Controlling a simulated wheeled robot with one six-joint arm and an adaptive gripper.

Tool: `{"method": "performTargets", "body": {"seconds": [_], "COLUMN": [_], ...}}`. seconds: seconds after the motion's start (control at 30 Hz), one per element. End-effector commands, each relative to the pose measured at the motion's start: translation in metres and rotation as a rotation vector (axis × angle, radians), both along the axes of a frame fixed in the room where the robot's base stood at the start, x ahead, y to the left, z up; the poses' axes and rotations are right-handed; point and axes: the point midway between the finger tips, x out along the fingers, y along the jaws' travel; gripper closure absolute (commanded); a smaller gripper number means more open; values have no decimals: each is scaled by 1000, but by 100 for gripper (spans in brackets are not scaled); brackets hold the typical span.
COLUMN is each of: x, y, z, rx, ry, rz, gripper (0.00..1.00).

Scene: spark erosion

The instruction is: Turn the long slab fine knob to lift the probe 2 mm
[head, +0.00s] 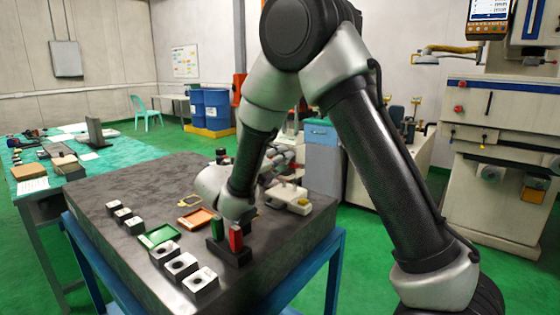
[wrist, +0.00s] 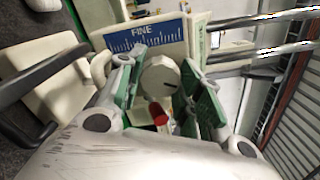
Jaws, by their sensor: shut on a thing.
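The fine knob (wrist: 160,76) is a round, pale knob with a dark line on its face, in the middle of the wrist view. A blue scale plate marked FINE (wrist: 146,36) stands just behind and above it. My gripper (wrist: 163,68) is shut on the knob, with one green-padded finger on each side. A small red cylinder (wrist: 158,113) shows below the knob, between the fingers. In the head view my arm reaches over the dark slab table (head: 130,205); the knob cannot be made out there. The probe cannot be made out in either view.
A pale base (head: 292,198) lies at the slab's right edge. A black holder with red and green pieces (head: 234,255), a green tray (head: 158,236), an orange tray (head: 195,218) and several metal blocks (head: 200,281) stand on the slab. Metal rods (wrist: 270,22) cross the wrist view's upper right.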

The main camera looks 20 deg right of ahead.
Motion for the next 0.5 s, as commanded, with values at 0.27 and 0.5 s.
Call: {"method": "performTargets", "body": {"seconds": [0.27, 0.5], "x": [0, 0], "y": [0, 0], "z": [-1, -1], "rx": [91, 128], "ry": [-124, -175], "rz": [0, 0], "gripper": [88, 88]}}
